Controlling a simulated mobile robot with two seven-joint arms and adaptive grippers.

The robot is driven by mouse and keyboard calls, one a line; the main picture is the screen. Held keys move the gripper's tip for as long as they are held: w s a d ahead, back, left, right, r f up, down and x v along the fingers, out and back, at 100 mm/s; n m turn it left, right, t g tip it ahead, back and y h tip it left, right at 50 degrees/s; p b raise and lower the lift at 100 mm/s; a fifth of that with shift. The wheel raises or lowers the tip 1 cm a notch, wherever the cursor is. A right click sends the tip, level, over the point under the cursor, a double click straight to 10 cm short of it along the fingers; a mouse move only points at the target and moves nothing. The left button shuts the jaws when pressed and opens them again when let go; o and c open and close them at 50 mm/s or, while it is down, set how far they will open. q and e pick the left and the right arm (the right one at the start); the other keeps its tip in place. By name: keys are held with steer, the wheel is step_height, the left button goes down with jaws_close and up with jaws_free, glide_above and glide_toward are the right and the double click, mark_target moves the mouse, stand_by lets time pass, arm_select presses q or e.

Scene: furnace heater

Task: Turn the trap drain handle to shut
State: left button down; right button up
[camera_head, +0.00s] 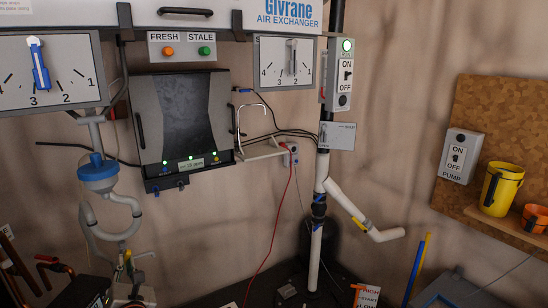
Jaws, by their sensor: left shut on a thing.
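The white trap pipe (90,222) curves down and around below a blue funnel (98,172) at the left. A small yellowish handle (127,256) shows at the lower end of the trap, partly covered and too small to read its exact angle. My left gripper (131,266) is at this handle, low in the left of the view, and is shut on it. The fingers hide part of the handle. My right gripper is not in view.
A red-handled valve (50,264) and dark red pipes (14,272) are left of the trap. A black-windowed furnace unit (182,120) hangs above right. A red cable (272,235) runs down the wall. White pipes (316,250) stand further right.

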arm_select(q)
steer(key=shift+m+p, duration=0.35)
steer(key=shift+m, duration=0.75)
steer(key=shift+m, duration=2.4)
steer(key=m, duration=0.3)
steer(key=shift+f+m, duration=0.1)
steer(key=shift+m, duration=0.3)
steer(key=c, duration=2)
jaws_free()
